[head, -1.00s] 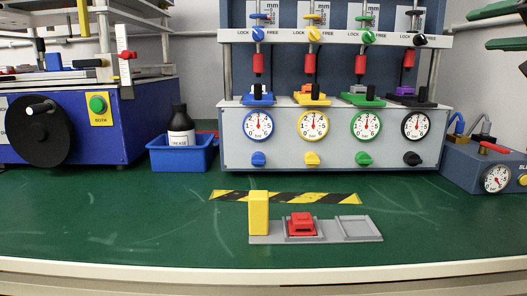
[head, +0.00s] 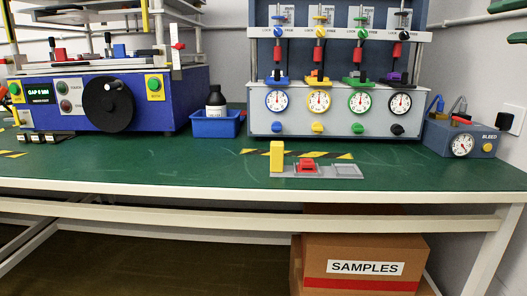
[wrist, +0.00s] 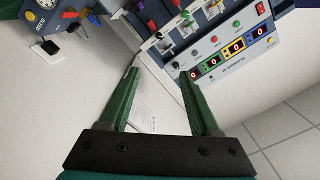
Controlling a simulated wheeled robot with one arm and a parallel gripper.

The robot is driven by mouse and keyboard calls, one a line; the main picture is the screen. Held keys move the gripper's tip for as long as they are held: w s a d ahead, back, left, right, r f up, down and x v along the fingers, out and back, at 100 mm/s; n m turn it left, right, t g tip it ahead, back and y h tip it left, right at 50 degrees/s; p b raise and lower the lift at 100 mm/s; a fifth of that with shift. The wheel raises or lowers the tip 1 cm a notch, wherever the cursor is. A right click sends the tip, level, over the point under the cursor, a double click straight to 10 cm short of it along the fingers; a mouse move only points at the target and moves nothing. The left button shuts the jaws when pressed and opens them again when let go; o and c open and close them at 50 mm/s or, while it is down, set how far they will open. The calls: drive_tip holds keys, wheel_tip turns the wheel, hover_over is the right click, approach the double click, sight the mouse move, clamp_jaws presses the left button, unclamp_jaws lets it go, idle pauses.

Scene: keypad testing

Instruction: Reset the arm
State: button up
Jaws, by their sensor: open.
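My gripper (wrist: 160,74) shows in the wrist view as two green fingers on a black mount. The fingers are spread apart with nothing between them, so it is open and empty. In the wrist view it is tilted, with a white wall behind it and the test rig's panel (wrist: 230,50) with red digits beyond the fingertips. In the head view only a small green piece shows at the right edge, and the rest of the arm is out of view.
The green bench (head: 120,165) holds a grey tray (head: 340,171) with a yellow block (head: 277,157) and a red button (head: 306,166). Behind stand a four-dial rig (head: 340,122), a blue machine (head: 60,115), a blue bin (head: 215,127) and a bleed box (head: 460,140). A samples carton (head: 360,262) sits below.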

drive_tip(key=w+a+f+n+g+y+p, duration=0.1)
drive_tip(key=w+a+f+n+g+y, duration=0.15)
drive_tip(key=a+f, duration=0.45)
drive_tip(key=w+a+f+n+g+y+p, duration=0.1)
drive_tip(key=a+f+n+g, duration=0.15)
drive_tip(key=a+f, duration=0.45)
drive_tip(key=s+a+f+n+g+p, duration=0.1)
drive_tip(key=s+a+f+g, duration=0.1)
drive_tip(key=a+f, duration=0.35)
drive_tip(key=s+a+f+n+g+p, duration=0.1)
drive_tip(key=s+a+f+g, duration=0.15)
drive_tip(key=f, duration=0.65)
drive_tip(key=s+a+f+n+g+h+p, duration=0.1)
drive_tip(key=s+f+g, duration=0.9)
drive_tip(key=s+f, duration=1.1)
drive_tip(key=shift+s+a+n+h+p, duration=0.3)
drive_tip(key=shift+s+n+h+p, duration=0.3)
drive_tip(key=shift+s+h+p, duration=0.15)
drive_tip(key=shift+f, duration=0.1)
drive_tip(key=shift+c, duration=0.2)
